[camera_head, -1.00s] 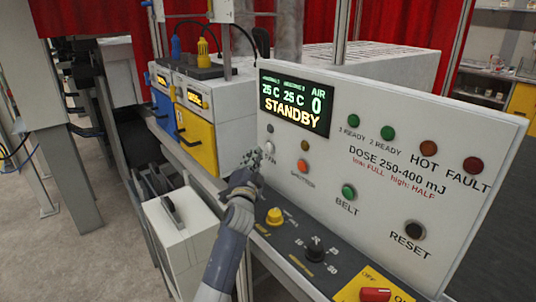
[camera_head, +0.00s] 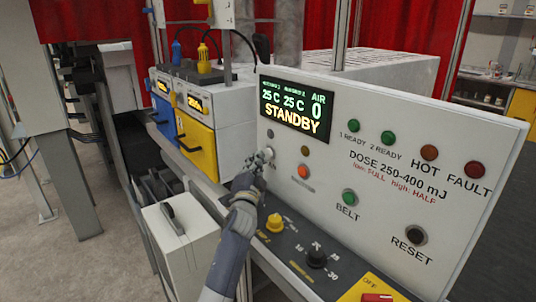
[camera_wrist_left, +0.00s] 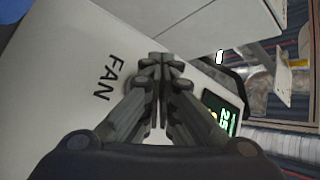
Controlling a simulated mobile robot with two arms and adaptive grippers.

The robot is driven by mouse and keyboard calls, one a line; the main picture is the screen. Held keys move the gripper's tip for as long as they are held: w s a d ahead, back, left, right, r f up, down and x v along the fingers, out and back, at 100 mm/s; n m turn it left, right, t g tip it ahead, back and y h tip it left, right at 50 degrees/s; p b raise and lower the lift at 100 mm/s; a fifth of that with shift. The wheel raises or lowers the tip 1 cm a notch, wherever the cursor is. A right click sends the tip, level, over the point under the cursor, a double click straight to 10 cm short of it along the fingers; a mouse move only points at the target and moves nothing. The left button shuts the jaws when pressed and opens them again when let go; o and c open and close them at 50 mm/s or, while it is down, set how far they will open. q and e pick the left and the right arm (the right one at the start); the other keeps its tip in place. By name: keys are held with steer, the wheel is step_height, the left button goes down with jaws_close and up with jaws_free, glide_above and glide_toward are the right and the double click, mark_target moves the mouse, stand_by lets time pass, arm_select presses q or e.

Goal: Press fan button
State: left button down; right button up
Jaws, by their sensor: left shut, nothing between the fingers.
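The fan button (camera_head: 270,152) is a small pale button on the white control panel, below the display, with the FAN label partly covered by my gripper. My left gripper (camera_head: 263,157) is shut and empty, with its tips right at the button's left side. I cannot tell whether they touch it. In the left wrist view the shut fingers (camera_wrist_left: 160,62) point at the panel beside the FAN label (camera_wrist_left: 109,77), and the button is hidden behind them. My right gripper is not in view.
The display (camera_head: 295,107) reads STANDBY. An orange button (camera_head: 303,171) and a green BELT button (camera_head: 349,197) sit to the right. A yellow-fronted unit (camera_head: 195,145) stands to the left.

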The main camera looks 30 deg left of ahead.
arm_select(q)
steer(key=shift+w, duration=0.15)
stand_by(0.5)
steer(key=shift+w+d+b, duration=0.2)
steer(key=shift+w+b, duration=0.1)
steer(key=shift+b, duration=0.05)
steer(key=shift+w+d+b, duration=0.15)
steer(key=shift+w+b, duration=0.2)
steer(key=shift+b, duration=0.05)
stand_by(0.6)
steer(key=shift+s, duration=0.15)
steer(key=shift+s+a+p, duration=0.3)
steer(key=shift+s+p, duration=0.25)
steer(key=shift+s, duration=0.1)
